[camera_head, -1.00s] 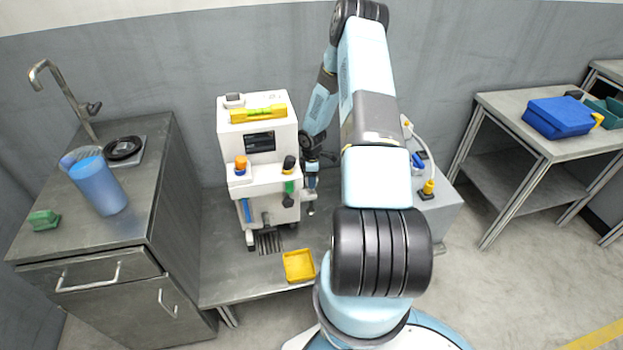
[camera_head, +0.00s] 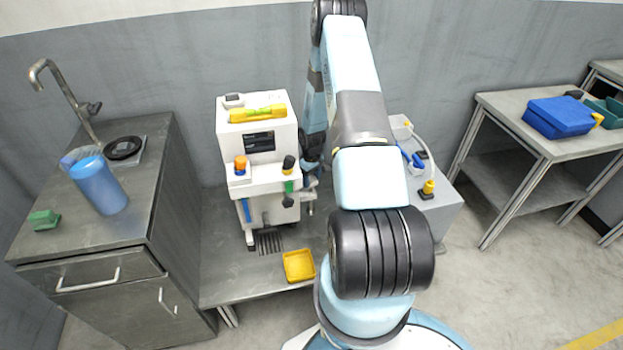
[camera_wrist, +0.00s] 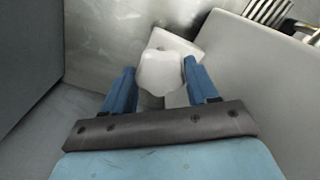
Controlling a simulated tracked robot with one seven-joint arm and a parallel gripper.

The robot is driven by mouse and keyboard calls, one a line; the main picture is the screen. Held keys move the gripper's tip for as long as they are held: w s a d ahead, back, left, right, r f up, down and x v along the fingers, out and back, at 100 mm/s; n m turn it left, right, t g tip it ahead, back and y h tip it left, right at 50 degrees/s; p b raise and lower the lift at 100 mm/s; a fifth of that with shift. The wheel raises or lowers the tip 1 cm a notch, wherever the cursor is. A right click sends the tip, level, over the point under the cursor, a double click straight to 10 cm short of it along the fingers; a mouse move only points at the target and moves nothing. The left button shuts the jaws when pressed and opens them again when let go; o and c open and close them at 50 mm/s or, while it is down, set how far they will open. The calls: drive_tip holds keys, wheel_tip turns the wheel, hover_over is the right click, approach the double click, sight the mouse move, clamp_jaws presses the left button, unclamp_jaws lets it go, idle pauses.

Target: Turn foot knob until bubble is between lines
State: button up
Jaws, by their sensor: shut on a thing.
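The white machine (camera_head: 262,178) stands on the low metal table, with a yellow spirit level (camera_head: 257,114) lying on its top. The level is too small here to read its bubble against the lines. The white foot knob (camera_wrist: 161,78) shows in the wrist view, low beside the machine's wall. My gripper (camera_wrist: 159,68) is shut on the foot knob, with one blue finger on each side of it. In the head view my gripper is mostly hidden beside the machine's right side.
A yellow tray (camera_head: 299,266) sits at the front of the low table (camera_head: 225,275). A grey box (camera_head: 434,210) with a cable stands to the right of my arm. A steel cabinet (camera_head: 85,235) with a blue pitcher (camera_head: 98,187) stands at left.

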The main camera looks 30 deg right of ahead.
sight(312, 179)
drive_tip(key=shift+d+m, duration=0.1)
drive_tip(key=shift+m, duration=0.3)
drive_tip(key=o, duration=1.1)
drive_tip(key=shift+c, duration=0.2)
wheel_tip(312, 179, up, 14)
drive_tip(key=shift+f, duration=0.2)
idle(0.4)
